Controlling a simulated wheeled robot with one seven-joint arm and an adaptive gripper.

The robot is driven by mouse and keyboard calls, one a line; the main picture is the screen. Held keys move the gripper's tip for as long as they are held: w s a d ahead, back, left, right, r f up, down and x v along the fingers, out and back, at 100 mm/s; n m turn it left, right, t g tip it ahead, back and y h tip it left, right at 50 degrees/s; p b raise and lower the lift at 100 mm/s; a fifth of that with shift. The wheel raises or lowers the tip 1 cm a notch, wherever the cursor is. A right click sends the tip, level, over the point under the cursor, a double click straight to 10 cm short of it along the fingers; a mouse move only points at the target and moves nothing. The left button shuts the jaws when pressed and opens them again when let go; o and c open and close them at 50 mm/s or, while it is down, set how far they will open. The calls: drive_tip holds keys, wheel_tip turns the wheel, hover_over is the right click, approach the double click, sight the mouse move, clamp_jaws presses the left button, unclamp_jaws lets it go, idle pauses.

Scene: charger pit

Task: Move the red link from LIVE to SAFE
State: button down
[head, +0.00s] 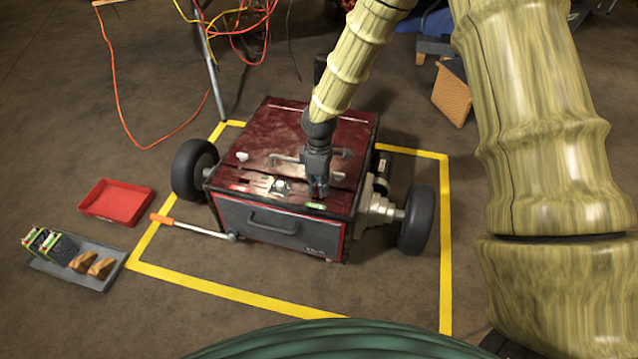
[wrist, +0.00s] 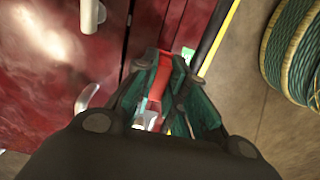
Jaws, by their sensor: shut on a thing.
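My gripper (head: 318,192) points down over the front right of the dark red machine box (head: 330,135). In the wrist view its fingers (wrist: 168,75) are shut on the red link (wrist: 156,88). The link is mostly hidden by the gripper in the head view. A green label (head: 315,206) lies just in front of the fingertips, and a bit of green also shows beside them in the wrist view (wrist: 187,52). A red label (head: 238,188) is at the left of the box's front strip. The label words are too small to read. I cannot tell whether the link touches the box.
A silver fitting (head: 280,186) sits between the labels. Wheels flank the box, inside a yellow floor outline (head: 240,297). A red tray (head: 117,202), a grey tray (head: 98,281) with blocks, and an orange-handled bar (head: 190,227) lie left. Cables hang behind.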

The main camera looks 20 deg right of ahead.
drive_tip(key=shift+f, duration=1.15)
idle(0.4)
drive_tip(key=c, duration=1.4)
unclamp_jaws()
drive_tip(key=shift+o, duration=0.2)
wheel_tip(320, 180, up, 12)
drive_tip(key=shift+w+d+f, duration=0.1)
drive_tip(key=shift+w, duration=0.05)
